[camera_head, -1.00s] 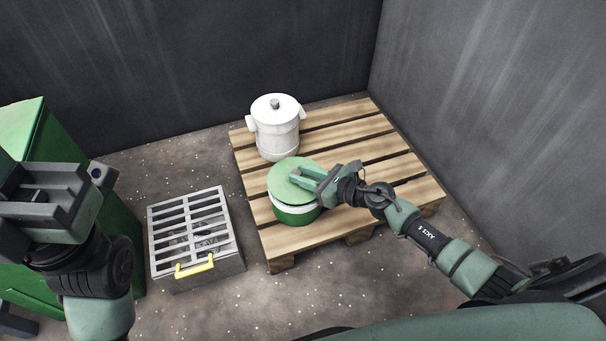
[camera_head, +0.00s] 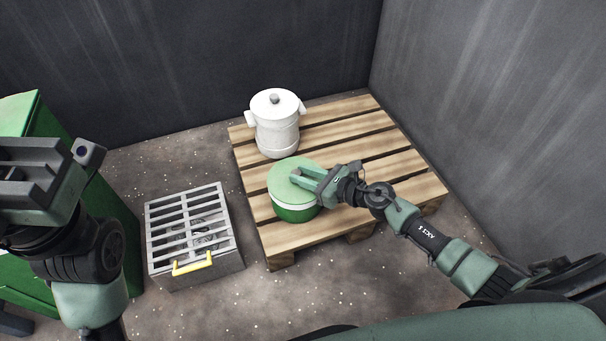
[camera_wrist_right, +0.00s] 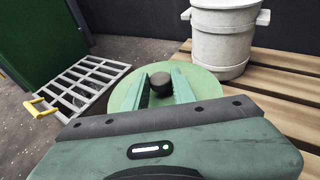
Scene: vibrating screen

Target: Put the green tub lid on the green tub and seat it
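The green tub (camera_head: 293,214) stands on the wooden pallet, with a pale band below its rim. The round green tub lid (camera_head: 284,177) lies on top of it and looks about level in the head view. Whether it is fully seated cannot be told. My right gripper (camera_head: 296,176) is over the lid.
A white lidded pot (camera_head: 277,132) with side handles stands on the pallet (camera_head: 345,140) just behind the tub. A grated box (camera_head: 190,268) with a yellow handle sits on the floor to the left. A green cabinet (camera_head: 118,225) is at far left. Dark walls close the back and right.

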